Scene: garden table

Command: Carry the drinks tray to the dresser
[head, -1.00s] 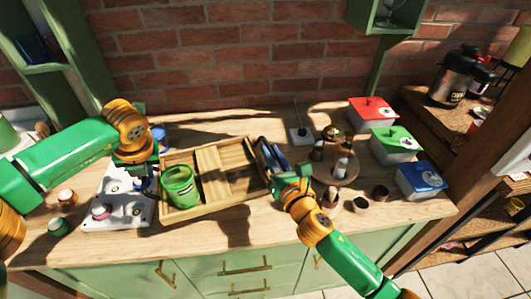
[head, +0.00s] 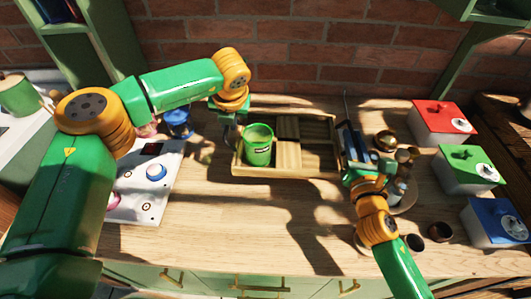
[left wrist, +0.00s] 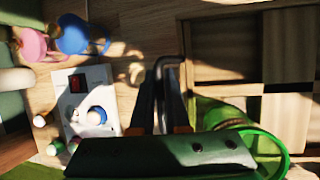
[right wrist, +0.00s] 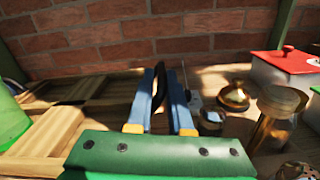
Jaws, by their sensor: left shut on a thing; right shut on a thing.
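The drinks tray (head: 285,173) is a wooden box with compartments, seen at the middle of the counter in the head view. A green cup (head: 258,150) stands upright in its left compartment. My left gripper (head: 228,128) is shut on the dark handle (left wrist: 170,62) at the tray's left end. My right gripper (head: 350,145) is shut at the tray's right end, with a dark handle (right wrist: 160,85) between its blue fingers. The tray looks about level. Whether it hangs just above the counter or touches it I cannot tell.
A white board (head: 130,210) with knobs lies to the left. Red (head: 440,125), green (head: 465,170) and blue (head: 495,222) lidded boxes stand at the right. A round wooden board (head: 405,200) with jars is close by my right gripper. The counter's front middle (head: 250,240) is clear.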

